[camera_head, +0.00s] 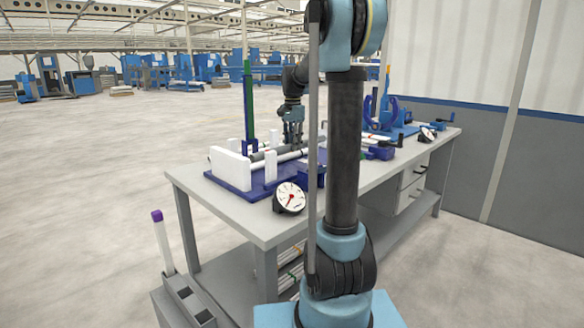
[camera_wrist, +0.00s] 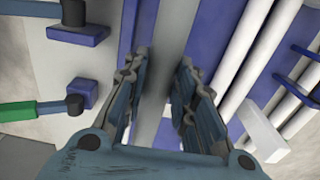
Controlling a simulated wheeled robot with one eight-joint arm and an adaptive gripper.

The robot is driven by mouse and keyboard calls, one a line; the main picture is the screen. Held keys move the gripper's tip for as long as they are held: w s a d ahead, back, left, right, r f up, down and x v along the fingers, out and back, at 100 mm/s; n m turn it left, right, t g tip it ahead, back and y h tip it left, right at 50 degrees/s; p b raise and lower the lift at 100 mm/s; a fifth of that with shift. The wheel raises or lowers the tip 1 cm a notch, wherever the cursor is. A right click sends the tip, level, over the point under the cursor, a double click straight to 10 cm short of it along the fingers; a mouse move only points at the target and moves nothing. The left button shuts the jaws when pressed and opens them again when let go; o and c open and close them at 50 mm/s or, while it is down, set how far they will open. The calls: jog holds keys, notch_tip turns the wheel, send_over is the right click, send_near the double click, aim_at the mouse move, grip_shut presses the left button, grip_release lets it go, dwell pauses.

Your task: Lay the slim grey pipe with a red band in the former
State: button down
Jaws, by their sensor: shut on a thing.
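My gripper (camera_head: 292,141) is low over the blue and white former (camera_head: 230,168) on the workbench. In the wrist view my gripper's two fingers (camera_wrist: 164,68) stand on either side of a slim grey pipe (camera_wrist: 168,40), which runs lengthwise between them. The gripper is shut on this pipe. No red band shows on the part of it seen in the wrist view. Blue strips of the former (camera_wrist: 206,40) lie beside the pipe. In the head view the gripper and my arm hide much of the pipe, and I cannot tell whether it touches the former.
Several white pipes (camera_wrist: 262,50) lie side by side right of the gripper in the wrist view. A green upright post (camera_head: 248,100) stands by the former. A round gauge (camera_head: 290,198) sits at the bench's near edge. A holder with a purple-capped tube (camera_head: 162,240) stands front left.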

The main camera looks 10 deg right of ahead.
notch_tip(320, 180, down, 9)
jog(key=shift+f, duration=0.15)
dwell(0.4)
jog(key=c, duration=1.3)
grip_release()
jog(key=shift+s, duration=0.1)
